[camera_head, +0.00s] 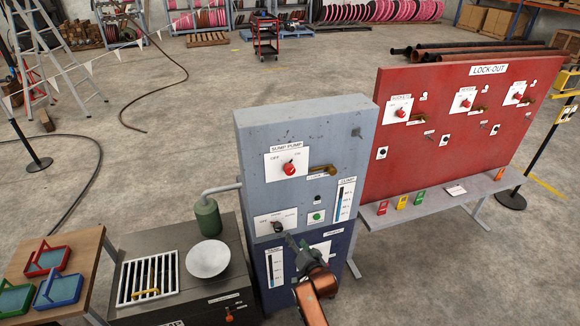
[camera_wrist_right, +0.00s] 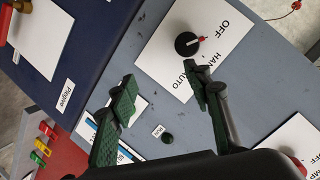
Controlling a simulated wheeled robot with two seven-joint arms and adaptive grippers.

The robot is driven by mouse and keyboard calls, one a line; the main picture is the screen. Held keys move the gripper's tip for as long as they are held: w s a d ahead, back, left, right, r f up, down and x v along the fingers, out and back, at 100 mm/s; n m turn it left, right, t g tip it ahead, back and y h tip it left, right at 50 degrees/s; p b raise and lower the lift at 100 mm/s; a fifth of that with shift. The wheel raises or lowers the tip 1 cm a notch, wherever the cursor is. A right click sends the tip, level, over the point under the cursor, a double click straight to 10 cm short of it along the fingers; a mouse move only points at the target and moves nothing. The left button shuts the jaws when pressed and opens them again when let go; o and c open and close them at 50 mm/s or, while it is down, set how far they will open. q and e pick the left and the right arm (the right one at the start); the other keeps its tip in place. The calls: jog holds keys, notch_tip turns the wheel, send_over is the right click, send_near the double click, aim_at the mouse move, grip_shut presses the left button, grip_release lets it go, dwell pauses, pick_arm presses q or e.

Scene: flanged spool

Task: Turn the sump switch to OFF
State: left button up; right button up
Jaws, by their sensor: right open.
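The lower selector plate (camera_head: 262,222) on the grey-blue cabinet carries a black knob (camera_head: 278,227). In the right wrist view the plate (camera_wrist_right: 165,58) reads OFF, HAND and AUTO. There the black knob (camera_wrist_right: 186,44) has a red and white pointer (camera_wrist_right: 200,39) aimed right, roughly between OFF and HAND; the exact position is hard to tell. Above it on the cabinet is a SUMP PUMP plate (camera_head: 275,168) with a red OFF/ON knob (camera_head: 289,169). My right gripper (camera_head: 292,241) is open and empty, just below the black knob; its fingers (camera_wrist_right: 160,78) stand apart, one close beside the knob.
A green push button (camera_head: 316,217) and a level gauge (camera_head: 344,198) sit right of the selector. A brass padlock-like piece (camera_head: 322,170) sticks out near the red knob. The red LOCK-OUT board (camera_head: 450,130) stands right. A bench with a funnel (camera_head: 208,259) stands left.

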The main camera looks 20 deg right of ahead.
aim_at(291, 172)
notch_tip(291, 172, up, 29)
jog(key=w+m+t+p, duration=0.2)
jog(key=m+t+p, duration=0.1)
jog(key=t+p, duration=0.1)
jog(key=w+p, duration=0.1)
jog(key=w, duration=0.5)
jog(key=shift+w+a, duration=0.1)
jog(key=shift+w, duration=0.75)
jog(key=shift+c, duration=0.3)
jog(key=c, duration=1.1)
